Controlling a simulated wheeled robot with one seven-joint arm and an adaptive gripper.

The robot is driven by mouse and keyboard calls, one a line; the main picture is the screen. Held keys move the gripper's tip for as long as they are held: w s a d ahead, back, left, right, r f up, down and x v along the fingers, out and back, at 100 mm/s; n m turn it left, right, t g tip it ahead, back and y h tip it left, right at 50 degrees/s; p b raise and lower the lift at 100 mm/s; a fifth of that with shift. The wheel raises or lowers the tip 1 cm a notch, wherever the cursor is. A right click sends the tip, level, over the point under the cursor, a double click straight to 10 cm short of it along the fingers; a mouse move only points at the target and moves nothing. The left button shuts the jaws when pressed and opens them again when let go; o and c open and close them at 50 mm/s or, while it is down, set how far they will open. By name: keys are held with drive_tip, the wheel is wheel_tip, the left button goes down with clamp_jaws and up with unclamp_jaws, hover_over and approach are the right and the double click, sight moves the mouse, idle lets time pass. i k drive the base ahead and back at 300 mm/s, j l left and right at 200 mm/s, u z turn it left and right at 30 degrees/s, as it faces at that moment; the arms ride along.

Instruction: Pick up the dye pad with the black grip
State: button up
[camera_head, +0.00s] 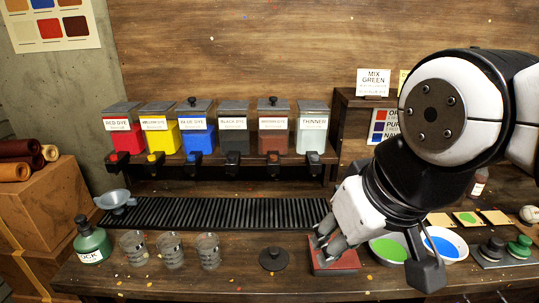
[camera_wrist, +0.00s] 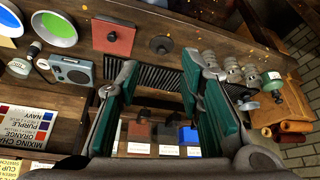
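Neither pad can be made out in the wrist view. My gripper (camera_head: 323,240) is well to the left of them, over the bench near a red square slab (camera_head: 345,262). In the wrist view my gripper (camera_wrist: 160,65) has its green-lined fingers wide apart with nothing between them.
A green dye bowl (camera_head: 390,248) and a blue dye bowl (camera_head: 441,244) lie between my gripper and the pads. A black knobbed lid (camera_head: 273,260) and several glasses (camera_head: 208,250) are to the left. A radio-like grey box (camera_wrist: 72,71) shows in the wrist view.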

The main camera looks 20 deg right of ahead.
sight(492, 252)
drive_tip(key=k+l+z, duration=0.1)
drive_tip(key=z, duration=1.5)
